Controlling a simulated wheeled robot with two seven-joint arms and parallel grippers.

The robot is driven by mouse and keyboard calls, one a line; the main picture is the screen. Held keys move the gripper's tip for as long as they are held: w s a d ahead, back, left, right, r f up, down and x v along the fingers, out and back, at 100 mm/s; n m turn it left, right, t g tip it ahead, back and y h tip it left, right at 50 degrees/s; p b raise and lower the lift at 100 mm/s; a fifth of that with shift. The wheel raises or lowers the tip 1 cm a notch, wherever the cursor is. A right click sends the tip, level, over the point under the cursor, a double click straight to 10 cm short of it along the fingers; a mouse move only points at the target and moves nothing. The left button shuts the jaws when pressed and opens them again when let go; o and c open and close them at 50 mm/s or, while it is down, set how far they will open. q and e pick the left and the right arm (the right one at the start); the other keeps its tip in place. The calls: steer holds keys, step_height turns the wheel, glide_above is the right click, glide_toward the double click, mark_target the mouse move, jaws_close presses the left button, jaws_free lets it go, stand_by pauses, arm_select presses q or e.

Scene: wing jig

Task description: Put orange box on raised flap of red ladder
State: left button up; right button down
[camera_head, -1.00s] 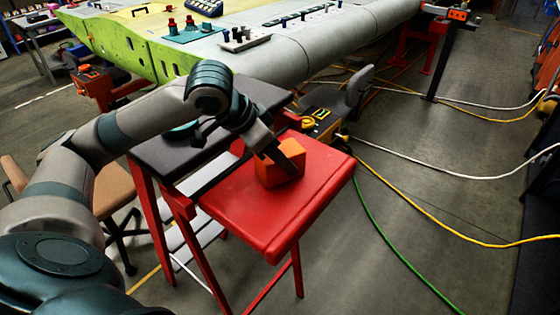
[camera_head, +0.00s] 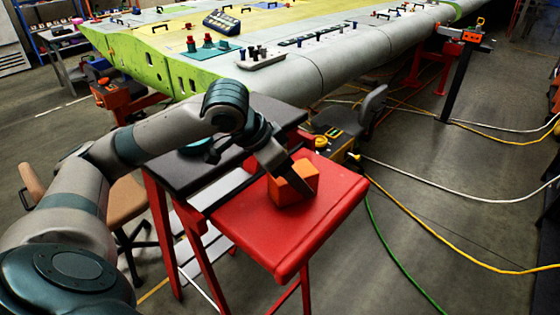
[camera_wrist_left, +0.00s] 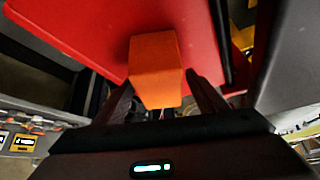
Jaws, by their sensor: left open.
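The orange box (camera_head: 297,184) rests on the red flap (camera_head: 262,232) of the red ladder, towards its back edge, in the head view. My left gripper (camera_head: 301,188) is open, with its fingers at the box. One dark finger crosses in front of the box's face. In the left wrist view the orange box (camera_wrist_left: 156,66) lies against the red flap (camera_wrist_left: 85,25), just beyond and between the open fingertips (camera_wrist_left: 158,88). I cannot tell if the fingers touch it. My right gripper is in neither view.
The ladder's dark top platform (camera_head: 200,157) is left of the flap. A yellow and black case (camera_head: 333,140) stands behind it. The large wing (camera_head: 300,60) spans the back. A brown chair (camera_head: 120,200) is at left. Cables cross the floor at right.

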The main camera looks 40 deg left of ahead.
arm_select(q)
steer(key=v, duration=1.2)
steer(key=shift+b, duration=0.35)
steer(key=shift+f, duration=0.1)
